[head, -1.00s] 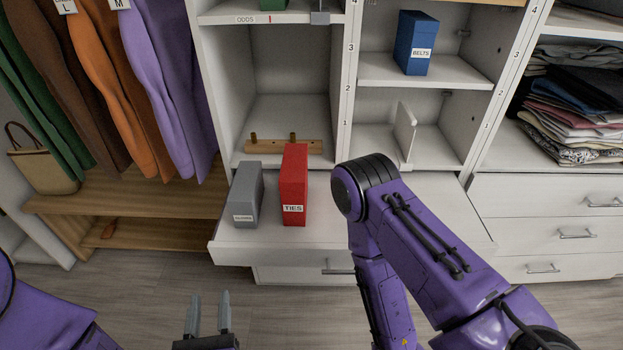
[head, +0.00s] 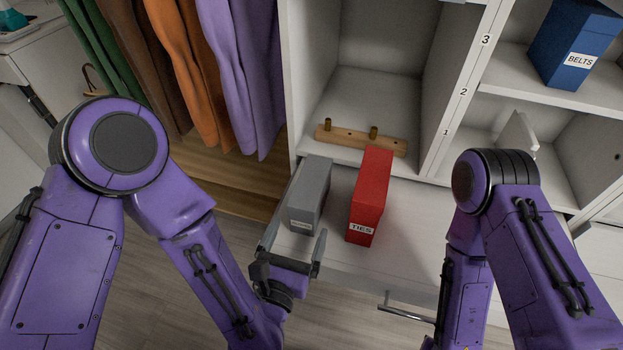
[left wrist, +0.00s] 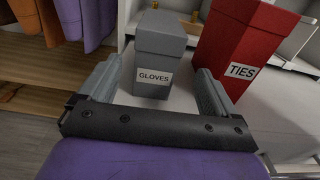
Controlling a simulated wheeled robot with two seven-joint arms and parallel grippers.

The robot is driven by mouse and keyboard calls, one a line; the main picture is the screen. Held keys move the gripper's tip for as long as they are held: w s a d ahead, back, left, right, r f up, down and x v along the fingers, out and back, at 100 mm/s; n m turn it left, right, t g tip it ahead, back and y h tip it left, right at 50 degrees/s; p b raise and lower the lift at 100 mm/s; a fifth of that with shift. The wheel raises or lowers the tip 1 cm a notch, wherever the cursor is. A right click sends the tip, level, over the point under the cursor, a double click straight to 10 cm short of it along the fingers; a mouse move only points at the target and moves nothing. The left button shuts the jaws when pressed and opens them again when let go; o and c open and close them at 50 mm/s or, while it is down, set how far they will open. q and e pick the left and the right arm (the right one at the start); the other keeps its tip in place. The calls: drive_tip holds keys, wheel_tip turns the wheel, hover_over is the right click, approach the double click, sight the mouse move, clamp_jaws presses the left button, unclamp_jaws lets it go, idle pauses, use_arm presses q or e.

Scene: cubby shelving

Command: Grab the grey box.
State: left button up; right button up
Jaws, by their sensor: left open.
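The grey box (head: 311,192) stands upright on the white drawer-top ledge, left of the red box. In the left wrist view the grey box (left wrist: 160,50) bears a GLOVES label and faces me between the fingers, a little beyond their tips. My left gripper (head: 294,244) is open and empty, just in front of the grey box; its fingers (left wrist: 157,85) lie to either side of the box in the left wrist view. My right gripper is out of the head view; only my right arm shows.
The red TIES box (head: 370,195) stands close on the right of the grey box. A wooden peg rail (head: 360,141) lies behind in the cubby. A blue BELTS box (head: 572,45) sits on a shelf at the right. Clothes hang at the left.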

sight(308, 200)
use_arm(q)
drive_tip(key=p+x, duration=0.2)
drive_tip(key=x, duration=0.7)
drive_tip(key=shift+w+a+f, duration=0.1)
drive_tip(key=shift+a+f, duration=0.05)
drive_tip(key=shift+a, duration=0.05)
drive_tip(key=c, duration=1.2)
